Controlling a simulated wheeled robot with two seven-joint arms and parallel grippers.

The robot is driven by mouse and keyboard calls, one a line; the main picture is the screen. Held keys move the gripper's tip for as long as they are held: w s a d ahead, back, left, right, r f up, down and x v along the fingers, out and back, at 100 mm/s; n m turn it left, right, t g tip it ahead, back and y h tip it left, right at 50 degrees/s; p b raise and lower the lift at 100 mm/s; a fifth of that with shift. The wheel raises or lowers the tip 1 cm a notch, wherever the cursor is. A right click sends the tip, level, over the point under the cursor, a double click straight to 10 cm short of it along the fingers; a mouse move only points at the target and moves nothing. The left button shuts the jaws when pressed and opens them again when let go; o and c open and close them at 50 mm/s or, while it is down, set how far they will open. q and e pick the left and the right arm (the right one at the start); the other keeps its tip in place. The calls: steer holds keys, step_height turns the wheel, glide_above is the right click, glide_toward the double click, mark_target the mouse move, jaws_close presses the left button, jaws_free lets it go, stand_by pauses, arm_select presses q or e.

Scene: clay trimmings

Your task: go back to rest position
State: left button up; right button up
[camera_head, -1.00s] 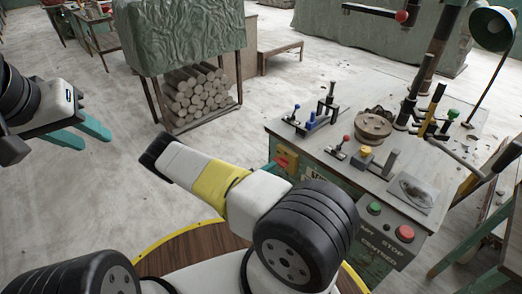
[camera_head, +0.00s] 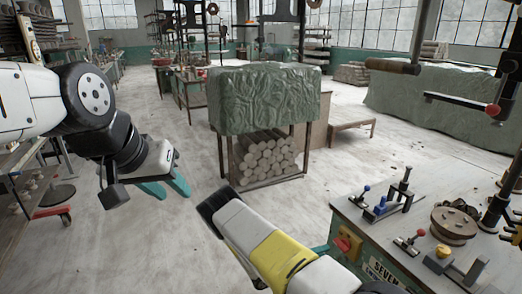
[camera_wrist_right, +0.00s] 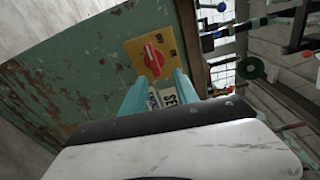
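My left gripper (camera_head: 167,187) is at the left of the head view, above the floor, with its two teal fingers apart and nothing between them. My right gripper (camera_wrist_right: 160,82) shows in the right wrist view with its two teal fingers apart. I see no object held between them. Behind the fingers are a yellow plate with a red rotary switch (camera_wrist_right: 152,57) and part of a label, on the side of a green machine bench. In the head view my right arm hides most of the right gripper. I cannot tell whether its fingertips touch the bench.
The machine bench (camera_head: 345,207) stands at the right, with levers and a round brown part (camera_head: 454,224) on top. A draped stand with stacked logs (camera_head: 262,160) is ahead. A shelf rack (camera_head: 20,215) is at the left. The floor (camera_head: 135,240) between is clear.

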steer(key=s+a+r+m+g+y, duration=0.2)
steer(key=r+m+g+y, duration=0.15)
steer(key=r+m, duration=0.45)
steer(key=s+a+r+m+g+y, duration=0.1)
steer(key=s+r+m+g+y, duration=0.2)
steer(key=r+m, duration=0.5)
steer(key=s+a+r+m+g+y, duration=0.15)
steer(key=r+m+y, duration=0.25)
steer(key=r+m, duration=0.4)
steer(key=s+a+r+m+t+y, duration=0.4)
steer(key=s+r+m, duration=0.3)
steer(key=r, duration=0.4)
steer(key=s+a+r+m+t+y, duration=0.4)
steer(key=s+r+m, duration=0.3)
steer(key=r, duration=0.4)
steer(key=shift+s+r+t, duration=0.4)
steer(key=shift+s, duration=0.4)
steer(key=shift+y, duration=0.25)
